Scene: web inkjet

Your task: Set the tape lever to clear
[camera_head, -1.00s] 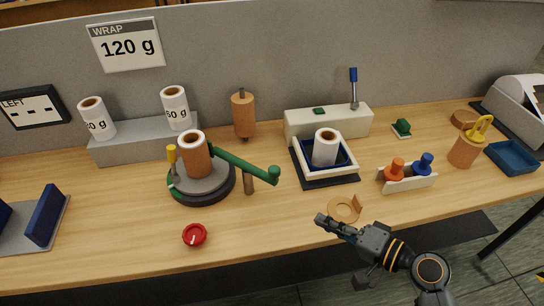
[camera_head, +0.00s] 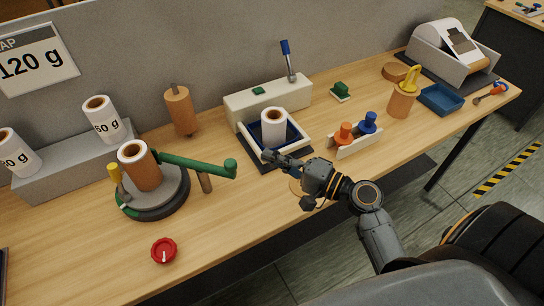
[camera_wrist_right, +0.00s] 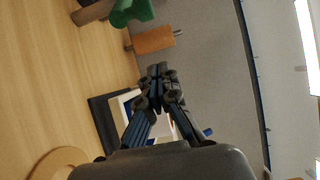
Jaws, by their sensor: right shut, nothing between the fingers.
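A lever with a blue grip (camera_head: 287,58) stands on a grey stem at the back of the white box (camera_head: 268,97), leaning slightly left. I cannot read any marking by it. A green arm (camera_head: 195,163) with a round knob reaches right from the dark turntable (camera_head: 155,200). No label shows which one is the tape lever. My right gripper (camera_head: 268,156) is shut and empty at the front edge of the white tray, clear of the blue-gripped lever. In the right wrist view its fingers (camera_wrist_right: 158,72) are together and partly hide the tray. My left gripper is out of view.
A white roll (camera_head: 273,126) stands in the white tray (camera_head: 306,138) in front of the box. An orange and a blue stopper (camera_head: 368,123) sit in a holder to the right. A red knob (camera_head: 164,250) lies at the front left.

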